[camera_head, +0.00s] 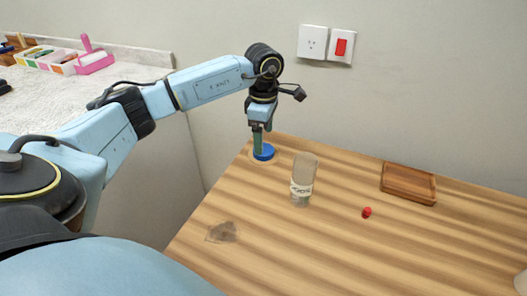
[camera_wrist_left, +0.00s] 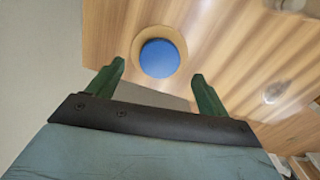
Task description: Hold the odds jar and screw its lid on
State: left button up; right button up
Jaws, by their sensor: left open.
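The odds jar (camera_head: 303,180) is a clear glass jar with a white label, standing upright and uncovered on the wooden table. A blue round lid (camera_head: 264,153) lies at the table's back left corner on a tan disc (camera_head: 253,158). The lid also shows in the left wrist view (camera_wrist_left: 159,58), ahead of the fingers. My left gripper (camera_head: 260,146) points down over the lid, its fingers apart; in the left wrist view its green fingertips (camera_wrist_left: 158,72) stand open with nothing between them. My right gripper is in neither view.
A small red object (camera_head: 367,212) and a wooden tray (camera_head: 408,184) lie right of the jar. A greyish flat item (camera_head: 222,232) lies near the left edge. A white object (camera_head: 521,282) is cut off at the right. The table's front middle is clear.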

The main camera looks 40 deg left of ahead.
pick_arm(q)
notch_tip(320, 180, down, 4)
jog(key=shift+a+f+b, duration=0.1)
jog(key=shift+b, duration=0.45)
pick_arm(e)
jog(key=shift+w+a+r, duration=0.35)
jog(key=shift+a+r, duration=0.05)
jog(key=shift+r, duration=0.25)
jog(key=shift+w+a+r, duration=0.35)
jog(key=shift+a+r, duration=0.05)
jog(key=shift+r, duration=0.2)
pick_arm(q)
jog(key=c, duration=1.1)
